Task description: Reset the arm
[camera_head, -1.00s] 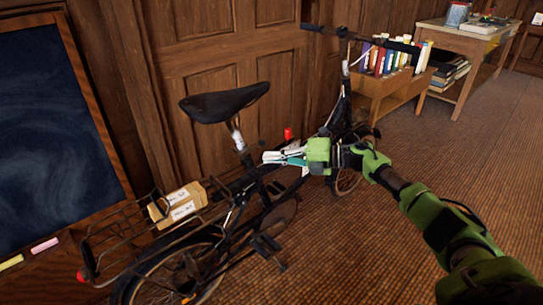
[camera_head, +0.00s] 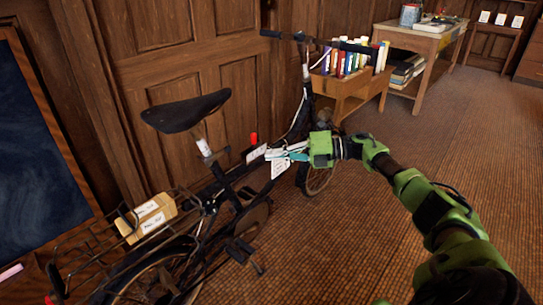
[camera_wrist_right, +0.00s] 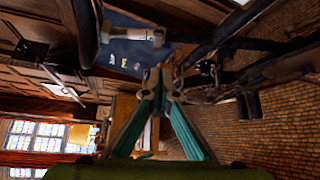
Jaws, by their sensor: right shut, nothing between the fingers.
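My right gripper (camera_head: 272,156) reaches in from the right, its green body and teal fingers in front of the black bicycle (camera_head: 225,190). The fingers point left toward the bicycle's frame and white tags (camera_head: 280,168); contact cannot be told. In the right wrist view the two teal fingers (camera_wrist_right: 160,80) meet at their tips, with nothing held between them. My left gripper is in neither view now.
The bicycle carries a cream box (camera_head: 150,222) on its rear rack, near a blackboard (camera_head: 32,160). A wooden book bin (camera_head: 352,92) and a table (camera_head: 425,40) stand behind. The brown floor (camera_head: 440,140) at right is open.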

